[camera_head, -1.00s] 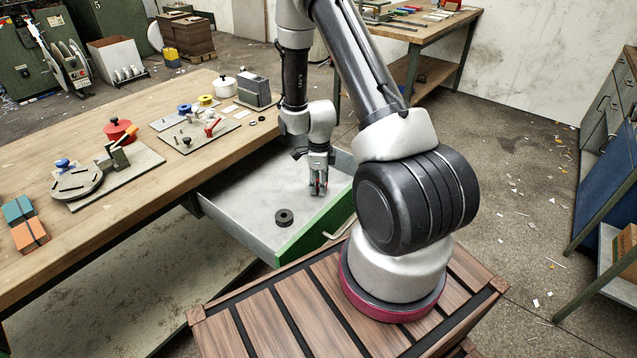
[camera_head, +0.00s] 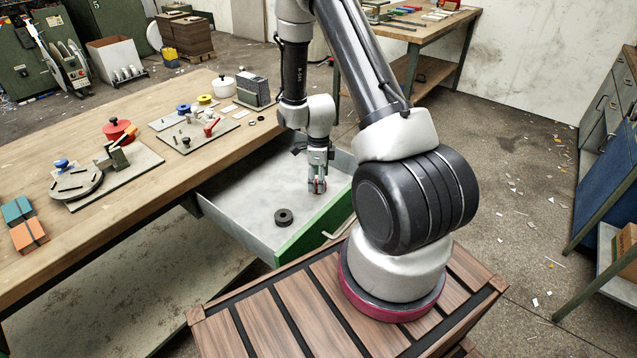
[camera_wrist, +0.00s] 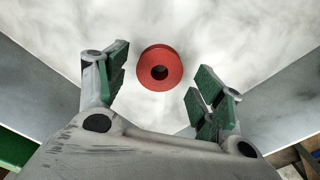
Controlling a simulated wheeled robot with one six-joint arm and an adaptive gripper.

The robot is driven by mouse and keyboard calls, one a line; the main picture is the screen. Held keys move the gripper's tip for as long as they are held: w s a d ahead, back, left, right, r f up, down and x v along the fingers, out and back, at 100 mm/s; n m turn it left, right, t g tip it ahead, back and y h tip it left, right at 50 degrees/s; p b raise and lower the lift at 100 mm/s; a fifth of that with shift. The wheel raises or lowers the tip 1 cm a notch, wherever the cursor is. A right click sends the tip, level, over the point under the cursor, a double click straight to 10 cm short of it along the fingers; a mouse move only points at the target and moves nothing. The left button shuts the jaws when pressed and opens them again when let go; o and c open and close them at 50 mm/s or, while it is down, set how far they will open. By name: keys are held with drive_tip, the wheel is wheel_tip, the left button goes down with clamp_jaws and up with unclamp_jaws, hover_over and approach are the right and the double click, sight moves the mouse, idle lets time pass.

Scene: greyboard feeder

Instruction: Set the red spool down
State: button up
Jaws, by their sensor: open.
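Whether the fingers touch the drawer floor cannot be told.
A dark spool (camera_head: 284,217) lies on the drawer floor, left of and nearer than my gripper. The drawer walls stand close around. The workbench (camera_head: 150,195) at the left carries a red pot (camera_head: 119,130), fixtures and several small parts.

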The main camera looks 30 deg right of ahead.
drive_tip(key=s+a+r+n+t, duration=0.15)
drive_tip(key=r+n, duration=0.25)
drive_tip(key=r, duration=0.9)
drive_tip(key=s+a+r+n, duration=0.15)
drive_tip(key=r+n, duration=0.25)
drive_tip(key=r, duration=0.9)
drive_tip(key=s+a+r+n+t, duration=0.1)
drive_tip(key=s+r+n, duration=0.6)
drive_tip(key=s+n, duration=0.2)
drive_tip(key=s+a+r+n+t, duration=0.1)
drive_tip(key=s+r+n, duration=0.6)
drive_tip(key=s+n, duration=0.2)
drive_tip(key=shift+s+a+r+t, duration=0.15)
drive_tip(key=shift+s+r+t, duration=0.2)
drive_tip(key=shift+s, duration=0.8)
